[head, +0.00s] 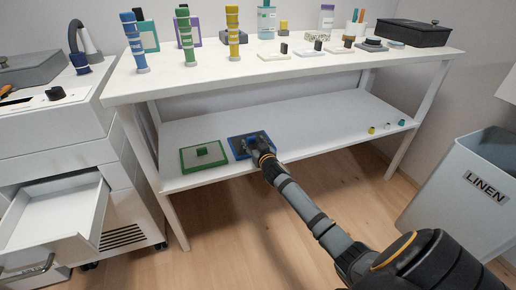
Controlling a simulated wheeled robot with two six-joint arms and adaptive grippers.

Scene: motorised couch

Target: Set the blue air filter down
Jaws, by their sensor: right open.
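The blue air filter (237,150), a flat square panel with a blue rim and grey inside, lies on the lower shelf (320,125) of the white table. My right gripper (253,143) is open at the filter's middle, around or just above its raised handle. The gripper hides part of the handle, and I cannot tell whether it touches. My left gripper is not in view.
A green-rimmed filter (187,160) lies close to the left on the same shelf. Small cups (387,126) stand at the shelf's right end. The table top (190,78) above holds several items. An open drawer (55,215) juts out at left; a linen bin (465,180) stands at right.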

